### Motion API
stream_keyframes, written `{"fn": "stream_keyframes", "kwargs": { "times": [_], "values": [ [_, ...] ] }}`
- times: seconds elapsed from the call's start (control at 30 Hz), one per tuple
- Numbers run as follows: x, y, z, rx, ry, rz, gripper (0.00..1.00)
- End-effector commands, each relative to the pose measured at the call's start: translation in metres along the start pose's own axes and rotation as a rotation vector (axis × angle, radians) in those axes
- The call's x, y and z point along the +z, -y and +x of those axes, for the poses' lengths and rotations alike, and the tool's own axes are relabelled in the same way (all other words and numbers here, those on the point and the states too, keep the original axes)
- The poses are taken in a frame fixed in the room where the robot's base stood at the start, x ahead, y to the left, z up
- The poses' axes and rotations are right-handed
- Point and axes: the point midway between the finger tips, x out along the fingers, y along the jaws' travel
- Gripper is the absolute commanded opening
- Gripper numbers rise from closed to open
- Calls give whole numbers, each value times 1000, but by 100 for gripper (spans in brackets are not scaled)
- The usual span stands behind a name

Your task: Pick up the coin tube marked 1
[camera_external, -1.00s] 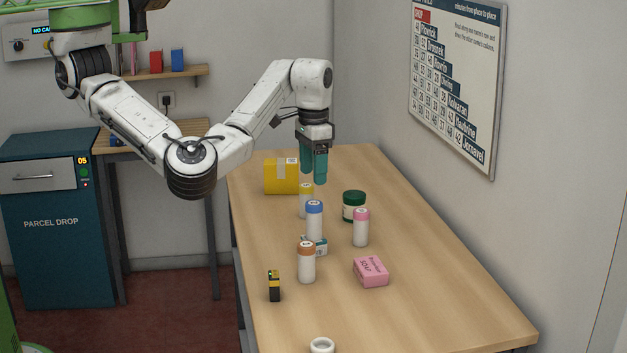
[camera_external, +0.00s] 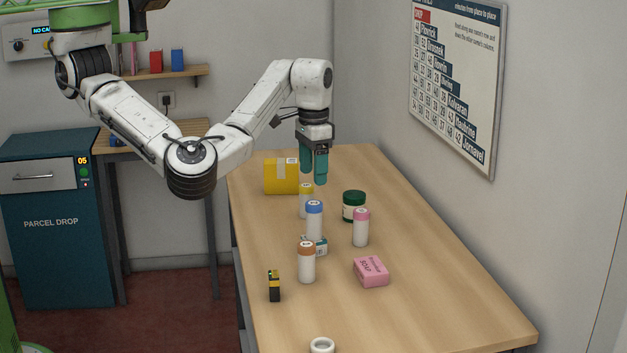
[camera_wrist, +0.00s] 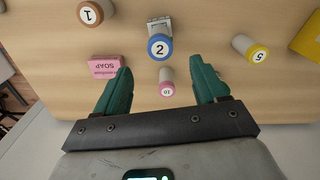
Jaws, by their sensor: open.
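The coin tube marked 1 is white with a brown cap. It stands upright toward the near side of the counter in the external view (camera_external: 307,266), and its numbered cap shows at the top left of the wrist view (camera_wrist: 88,14). My gripper (camera_external: 314,178) is open and empty, above the far part of the counter and well apart from this tube. Its teal fingers (camera_wrist: 162,88) show in the wrist view. Other tubes stand between: blue-capped marked 2 (camera_wrist: 160,48), pink-capped marked 10 (camera_wrist: 167,86) and yellow-capped marked 5 (camera_wrist: 248,47).
A small box (camera_external: 320,246) lies behind tube 1. Pink soap (camera_external: 371,272) lies to its right, a black-and-yellow item (camera_external: 274,287) to its left. A green jar (camera_external: 354,207) and yellow parcel (camera_external: 280,177) stand farther back. The counter's right front (camera_external: 440,315) is clear.

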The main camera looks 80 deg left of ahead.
Motion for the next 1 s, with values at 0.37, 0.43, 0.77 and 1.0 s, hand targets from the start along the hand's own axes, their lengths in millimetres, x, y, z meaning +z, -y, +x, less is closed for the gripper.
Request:
{"fn": "stream_keyframes", "kwargs": {
  "times": [0.37, 0.43, 0.77, 1.0],
  "values": [
    [9, -20, 12, 1, -2, -413, 71],
    [12, -26, 15, 2, -2, -566, 71],
    [29, -57, 31, 3, -2, -1278, 71],
    [42, -79, 43, 3, 0, -1797, 71]
  ]
}}
